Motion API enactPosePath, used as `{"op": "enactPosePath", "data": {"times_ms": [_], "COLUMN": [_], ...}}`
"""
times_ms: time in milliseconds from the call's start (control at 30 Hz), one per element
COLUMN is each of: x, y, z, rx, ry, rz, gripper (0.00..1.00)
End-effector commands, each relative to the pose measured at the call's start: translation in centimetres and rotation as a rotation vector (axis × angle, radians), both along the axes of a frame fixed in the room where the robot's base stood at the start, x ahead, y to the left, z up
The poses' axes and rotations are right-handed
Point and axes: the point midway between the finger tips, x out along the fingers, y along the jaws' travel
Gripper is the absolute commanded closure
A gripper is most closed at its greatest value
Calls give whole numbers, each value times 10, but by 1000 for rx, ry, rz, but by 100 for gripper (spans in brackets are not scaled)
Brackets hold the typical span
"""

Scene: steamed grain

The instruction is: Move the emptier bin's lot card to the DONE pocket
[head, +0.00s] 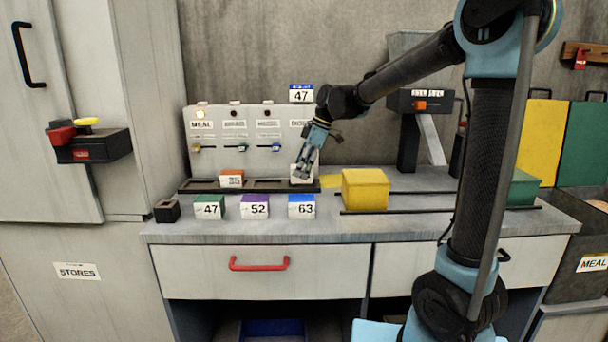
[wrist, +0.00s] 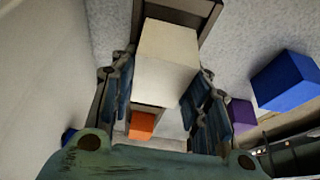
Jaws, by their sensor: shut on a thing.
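My gripper (head: 302,172) is shut on a pale, block-shaped card (head: 301,174) at the right end of the dark pocket rack (head: 275,186). In the wrist view the pale card (wrist: 167,58) sits between both fingers; no number shows on it. The panel (head: 215,165) label above, partly hidden by my arm, seems to begin "DO".
A blue-topped card 47 (head: 301,95) is at the panel's top right. A yellow box (head: 365,190) stands right of the rack, by dark rails. A small black block (head: 167,211) lies at the counter's left. A MEAL bin (head: 575,240) stands far right.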

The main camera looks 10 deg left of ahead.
Motion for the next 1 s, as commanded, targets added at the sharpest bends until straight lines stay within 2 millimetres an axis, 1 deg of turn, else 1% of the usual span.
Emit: {"op": "enactPosePath", "data": {"times_ms": [33, 133, 467, 500, 567, 867, 1000], "x": [0, 0, 0, 0, 0, 1, 1], "y": [0, 0, 0, 0, 0, 0, -2], "z": [-8, -17, -19, -19, -19, -19, -14], "rx": [0, 0, 0, 0, 0, 0, 0], "ry": [0, 0, 0, 0, 0, 0, 0], "rz": [0, 0, 0, 0, 0, -1, -2], "gripper": [83, 83, 83, 50, 37, 37, 37]}}
